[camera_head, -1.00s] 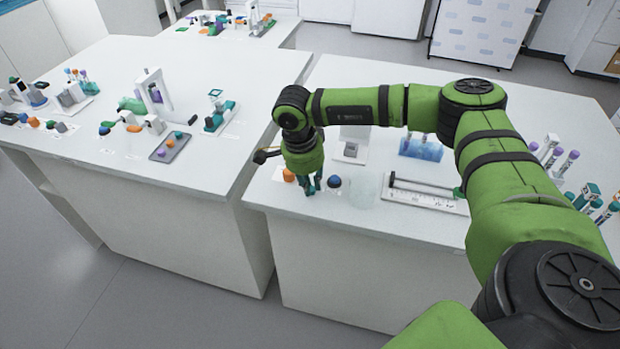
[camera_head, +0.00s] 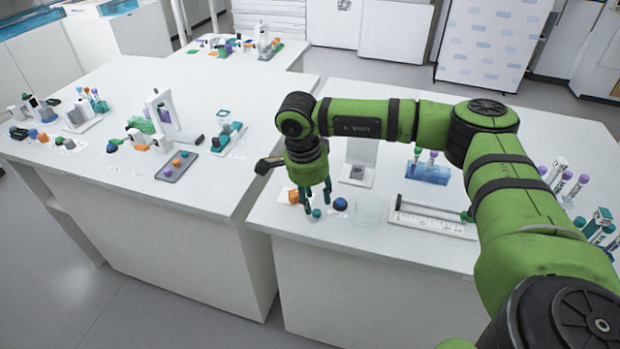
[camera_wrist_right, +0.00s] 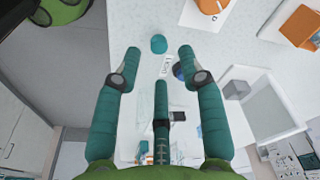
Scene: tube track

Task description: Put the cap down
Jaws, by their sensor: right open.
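A small teal cap (camera_head: 317,213) lies on the right white table (camera_head: 400,250), near its front-left corner. It also shows in the right wrist view (camera_wrist_right: 158,44), on the white surface just past my fingertips and apart from them. My right gripper (camera_head: 316,204) points down close above the table. Its teal fingers are spread and empty in the right wrist view (camera_wrist_right: 160,56). My left gripper is not in view.
An orange piece (camera_head: 294,196) stands left of my right gripper and a dark blue cap (camera_head: 340,204) to its right. A clear beaker (camera_head: 370,208), a white ruler-like rail (camera_head: 432,222) and a blue tube rack (camera_head: 430,173) are farther right. The table's front edge is near.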

